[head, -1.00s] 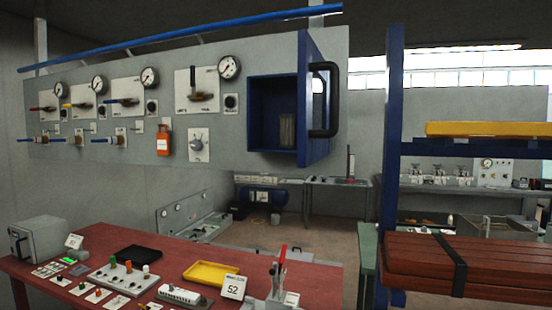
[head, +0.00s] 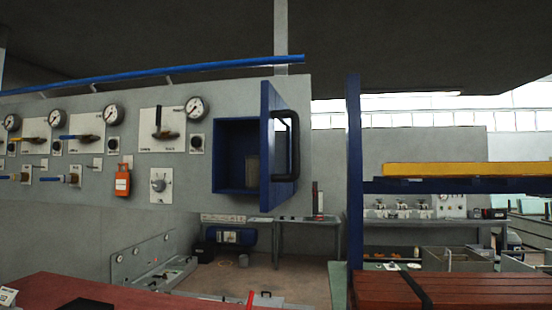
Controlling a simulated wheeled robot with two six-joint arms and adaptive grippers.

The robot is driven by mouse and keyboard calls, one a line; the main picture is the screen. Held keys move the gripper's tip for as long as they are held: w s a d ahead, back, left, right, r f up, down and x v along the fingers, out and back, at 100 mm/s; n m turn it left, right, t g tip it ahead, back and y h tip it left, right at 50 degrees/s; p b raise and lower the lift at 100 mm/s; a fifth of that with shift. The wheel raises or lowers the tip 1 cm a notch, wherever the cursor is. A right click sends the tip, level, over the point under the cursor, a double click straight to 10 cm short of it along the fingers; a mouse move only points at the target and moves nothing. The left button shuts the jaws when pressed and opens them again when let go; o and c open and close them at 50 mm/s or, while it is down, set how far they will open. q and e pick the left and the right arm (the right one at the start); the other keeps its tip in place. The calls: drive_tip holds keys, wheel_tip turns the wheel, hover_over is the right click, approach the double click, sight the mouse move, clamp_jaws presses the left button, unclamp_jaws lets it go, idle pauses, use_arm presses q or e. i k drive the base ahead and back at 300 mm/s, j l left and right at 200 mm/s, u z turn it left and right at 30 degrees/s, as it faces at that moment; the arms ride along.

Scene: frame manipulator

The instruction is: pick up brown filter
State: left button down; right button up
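A greyish-brown cylinder (head: 252,170), which may be the brown filter, stands inside the open blue cabinet (head: 236,127) on the grey wall panel. The cabinet's blue door (head: 267,150) is swung open on the right side and carries a black handle (head: 293,147). The door partly hides the cylinder's right side. Neither of my grippers shows in the head view.
The grey panel (head: 225,95) holds gauges, levers and an orange tag (head: 122,182). A red-topped table (head: 90,292) lies at the lower left. A blue shelf post (head: 354,180) and stacked red-brown boards (head: 450,290) stand at the right. Open floor lies between.

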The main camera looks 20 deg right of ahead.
sight(253, 167)
drive_tip(key=i+j+z, duration=0.35)
drive_tip(key=j, duration=0.35)
drive_tip(key=j+z, duration=0.4)
drive_tip(key=j, duration=0.35)
drive_tip(key=i+j+z, duration=0.1)
drive_tip(key=j+z, duration=0.25)
drive_tip(key=j, duration=0.5)
